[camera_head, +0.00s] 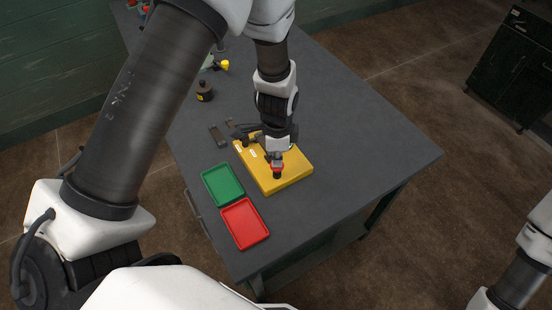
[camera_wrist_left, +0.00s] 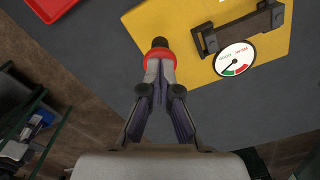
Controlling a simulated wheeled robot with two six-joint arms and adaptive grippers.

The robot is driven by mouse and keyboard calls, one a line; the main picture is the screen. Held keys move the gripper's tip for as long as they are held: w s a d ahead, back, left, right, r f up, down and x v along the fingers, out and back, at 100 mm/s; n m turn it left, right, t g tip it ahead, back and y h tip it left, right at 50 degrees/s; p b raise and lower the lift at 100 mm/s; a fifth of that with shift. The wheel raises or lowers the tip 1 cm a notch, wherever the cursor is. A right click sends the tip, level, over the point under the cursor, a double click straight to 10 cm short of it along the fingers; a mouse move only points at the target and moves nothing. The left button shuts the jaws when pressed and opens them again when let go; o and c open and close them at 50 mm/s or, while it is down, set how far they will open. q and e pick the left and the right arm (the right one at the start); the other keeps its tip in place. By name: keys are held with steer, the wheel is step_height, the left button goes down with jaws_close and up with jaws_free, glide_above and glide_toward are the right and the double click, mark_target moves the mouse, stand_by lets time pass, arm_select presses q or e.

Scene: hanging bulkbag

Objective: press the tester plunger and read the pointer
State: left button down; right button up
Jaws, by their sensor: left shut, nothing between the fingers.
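The tester's yellow base (camera_head: 290,182) lies on the table. It fills the top of the left wrist view (camera_wrist_left: 190,30). A dark bracket (camera_wrist_left: 243,30) crosses it there, beside a round white dial (camera_wrist_left: 235,59) with green and red arcs. The dial's pointer is thin and seems to lie toward the lower left, near the green arc; its exact reading is unclear. My left gripper (camera_head: 277,161) is shut, its fingertips (camera_wrist_left: 159,68) at the red collar (camera_wrist_left: 158,56) of a black plunger (camera_wrist_left: 155,44). Whether they touch is unclear. My right gripper is out of view.
A green tray (camera_head: 222,184) and a red tray (camera_head: 245,223) lie left of the tester. A black round object (camera_head: 204,91) and dark strips (camera_head: 217,136) lie farther back. The table's right part (camera_head: 370,150) is clear. A dark cabinet (camera_head: 515,65) stands apart at right.

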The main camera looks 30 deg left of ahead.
arm_select(q)
step_height(320, 180, up, 8)
steer(key=p, duration=0.5)
steer(key=shift+f, duration=0.25)
